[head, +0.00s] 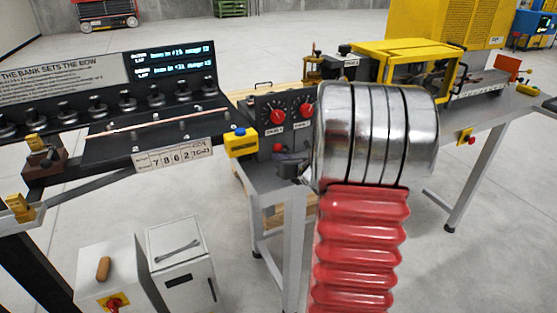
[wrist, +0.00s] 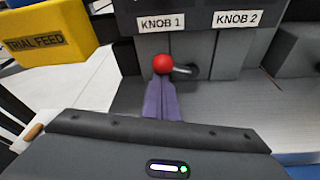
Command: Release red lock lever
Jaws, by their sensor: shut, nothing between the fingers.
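The red lock lever has a round red ball (wrist: 162,64) on a short dark metal stem, below the KNOB 1 label in the wrist view. In the head view the red ball (head: 277,148) shows small under the two-knob panel. My gripper (wrist: 161,82) is shut, its purple fingers together and empty. The fingertips are just below the ball in the wrist view; I cannot tell whether they touch it. In the head view my arm hides part of the area right of the lever.
The black panel (head: 268,112) with two red knobs stands above the lever. A yellow TRIAL FEED block (wrist: 48,36) sits to the left. A copper tube (head: 160,122) lies on the black bench at left. A yellow-framed machine (head: 410,62) stands behind my arm.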

